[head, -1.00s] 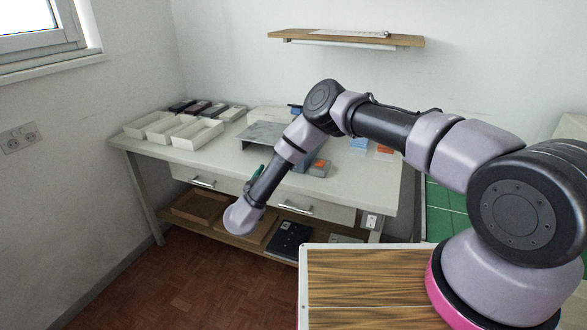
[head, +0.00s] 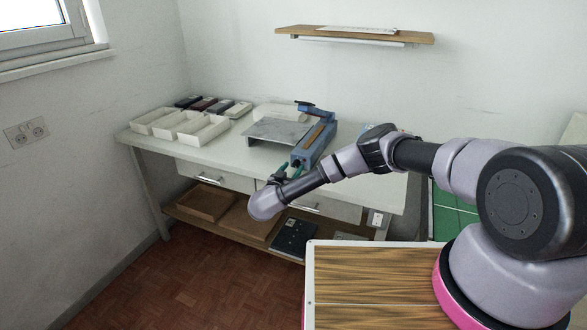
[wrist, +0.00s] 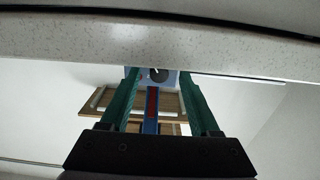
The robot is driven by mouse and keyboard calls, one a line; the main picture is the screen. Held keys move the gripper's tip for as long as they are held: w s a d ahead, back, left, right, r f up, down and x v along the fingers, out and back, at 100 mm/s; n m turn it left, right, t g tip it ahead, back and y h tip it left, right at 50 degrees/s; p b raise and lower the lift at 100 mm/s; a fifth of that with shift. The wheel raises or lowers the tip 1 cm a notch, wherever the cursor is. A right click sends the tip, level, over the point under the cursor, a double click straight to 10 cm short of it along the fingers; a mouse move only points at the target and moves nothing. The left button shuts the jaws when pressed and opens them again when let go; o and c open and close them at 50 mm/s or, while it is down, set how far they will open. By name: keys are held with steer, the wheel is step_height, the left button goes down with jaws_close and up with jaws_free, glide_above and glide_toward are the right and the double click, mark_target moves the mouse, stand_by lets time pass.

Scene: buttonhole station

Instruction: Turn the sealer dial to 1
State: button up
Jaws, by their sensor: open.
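The blue sealer (head: 310,150) stands on the worktable, with a brown strip along its top and a raised dark-and-blue arm. In the wrist view its blue front (wrist: 172,84) shows upside down. The round dark dial (wrist: 158,74) with a small white mark is on that front; its numbers are too small to read. My gripper (wrist: 158,76) is open, with its two green fingers on either side of the dial in the picture. I cannot tell how far the tips are from it. In the head view my gripper (head: 288,171) is at the sealer's near end.
The worktable (head: 225,148) holds white trays (head: 203,131), several dark boxes and a grey metal plate (head: 275,131) left of the sealer. Its front edge (wrist: 60,45) crosses the wrist view. A lower shelf holds boxes and a black item (head: 294,237). A wall shelf (head: 355,35) hangs above.

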steer(key=shift+w+d, duration=0.25)
steer(key=shift+w, duration=0.4)
jaws_close()
